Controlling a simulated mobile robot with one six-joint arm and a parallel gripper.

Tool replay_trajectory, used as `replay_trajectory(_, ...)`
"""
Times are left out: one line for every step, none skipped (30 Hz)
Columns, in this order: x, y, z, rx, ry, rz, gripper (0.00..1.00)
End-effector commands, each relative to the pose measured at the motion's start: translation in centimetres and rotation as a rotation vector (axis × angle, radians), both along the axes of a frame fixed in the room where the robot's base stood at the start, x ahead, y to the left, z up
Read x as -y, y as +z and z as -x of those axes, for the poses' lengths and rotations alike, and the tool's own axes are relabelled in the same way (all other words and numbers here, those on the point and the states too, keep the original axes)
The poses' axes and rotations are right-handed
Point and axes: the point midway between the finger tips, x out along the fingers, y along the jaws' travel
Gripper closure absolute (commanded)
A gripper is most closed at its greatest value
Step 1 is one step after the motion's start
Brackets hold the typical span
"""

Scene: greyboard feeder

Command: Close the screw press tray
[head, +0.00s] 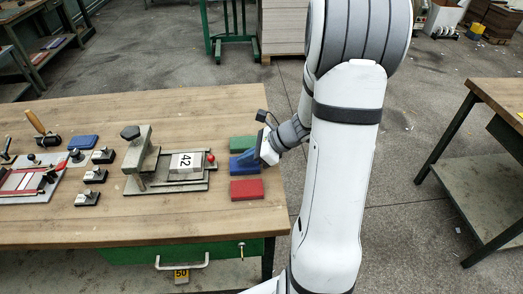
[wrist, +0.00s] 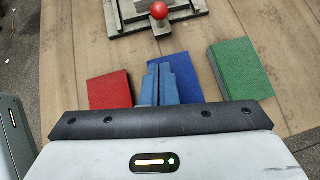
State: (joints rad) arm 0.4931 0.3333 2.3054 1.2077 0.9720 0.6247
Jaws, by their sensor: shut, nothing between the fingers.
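The screw press (head: 138,158) stands on the wooden table, with a dark knob on top. Its grey tray (head: 196,184) sticks out to the right of the press frame and bears a light block marked 42 (head: 186,165). A red ball knob (head: 211,157) is at the tray's right end; the knob (wrist: 159,10) also shows at the top of the wrist view, with the press itself mostly out of frame. My gripper (head: 236,163) has its blue fingers (wrist: 162,72) shut and empty. It is right of the red knob, apart from it, over the blue block.
Green (head: 242,143), blue (wrist: 186,72) and red (head: 247,190) blocks lie in a row by the table's right edge. Small clamps (head: 92,175) and a red-and-white fixture (head: 25,183) are left of the press. A drawer handle (head: 182,264) is below the front edge.

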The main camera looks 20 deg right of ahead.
Motion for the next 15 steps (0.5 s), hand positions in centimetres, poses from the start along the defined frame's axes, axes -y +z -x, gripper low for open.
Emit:
replay_trajectory(-0.9, -0.9, -0.4, -0.004, 0.005, -0.001, 1.00)
replay_trajectory(-1.4, -1.3, -0.6, -0.003, 0.005, -0.002, 1.00)
replay_trajectory(-1.9, -1.8, -0.9, -0.003, 0.005, -0.001, 1.00)
replay_trajectory(-2.3, -2.2, -1.1, -0.003, 0.004, 0.000, 1.00)
replay_trajectory(-2.7, -1.6, -1.4, 0.001, 0.007, 0.000, 1.00)
replay_trajectory(-3.2, -1.4, -1.7, 0.002, 0.005, 0.001, 1.00)
replay_trajectory(-3.6, -1.3, -1.9, 0.002, 0.005, 0.001, 1.00)
replay_trajectory(-3.9, -1.2, -2.1, 0.001, 0.005, 0.001, 1.00)
replay_trajectory(-4.3, -1.2, -2.3, 0.001, 0.004, 0.002, 1.00)
replay_trajectory(-4.5, -1.1, -2.5, 0.001, 0.004, 0.002, 1.00)
replay_trajectory(-4.7, -1.1, -2.6, 0.002, 0.003, 0.002, 1.00)
replay_trajectory(-4.9, -1.0, -2.7, 0.001, 0.003, 0.002, 1.00)
replay_trajectory(-5.1, -1.0, -2.8, 0.001, 0.003, 0.002, 1.00)
replay_trajectory(-5.2, -1.0, -2.9, 0.001, 0.003, 0.002, 1.00)
replay_trajectory(-5.3, -1.0, -2.9, 0.001, 0.003, 0.002, 1.00)
